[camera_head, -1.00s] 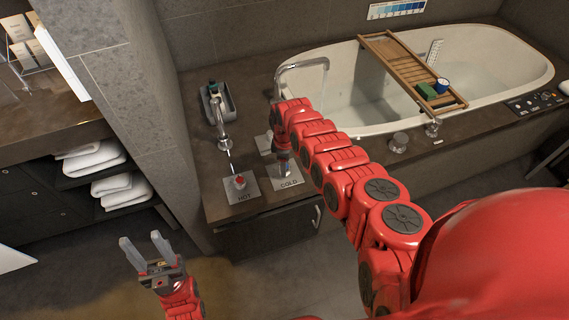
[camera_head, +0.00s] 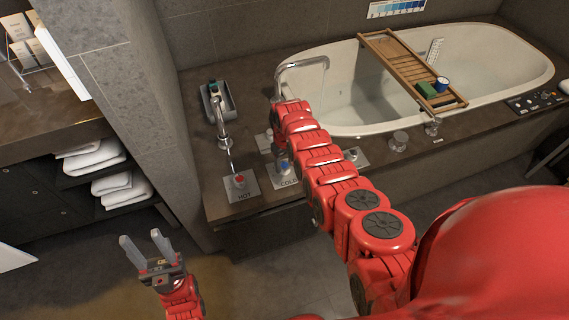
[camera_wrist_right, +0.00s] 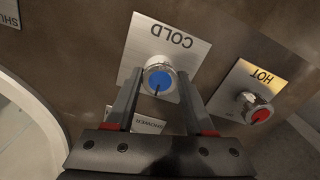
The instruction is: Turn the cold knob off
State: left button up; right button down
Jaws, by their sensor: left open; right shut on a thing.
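The cold knob (camera_head: 284,167) is a metal knob with a blue cap on a plate marked COLD, partly covered by my right arm in the head view. In the right wrist view the cold knob (camera_wrist_right: 159,79) sits between the fingers of my right gripper (camera_wrist_right: 158,88), which is shut on its sides. A dark line on the blue cap points towards the gripper. My left gripper (camera_head: 147,247) is open and empty, low at the left, away from the counter.
The hot knob (camera_head: 239,181), with a red cap, is left of the cold knob; it also shows in the right wrist view (camera_wrist_right: 257,109). A tap (camera_head: 220,128) stands behind it. The bathtub (camera_head: 480,85) with a wooden tray (camera_head: 390,52) lies to the right.

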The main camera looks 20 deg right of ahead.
jog(key=shift+w+r+m, duration=0.1)
jog(key=shift+m, duration=0.4)
jog(key=shift+c, duration=1.3)
grip_release()
jog(key=shift+r, duration=0.55)
notch_tip(320, 180, up, 10)
notch_tip(320, 180, up, 6)
jog(key=p, duration=0.5)
send_over(284, 164)
jog(key=shift+r, duration=0.1)
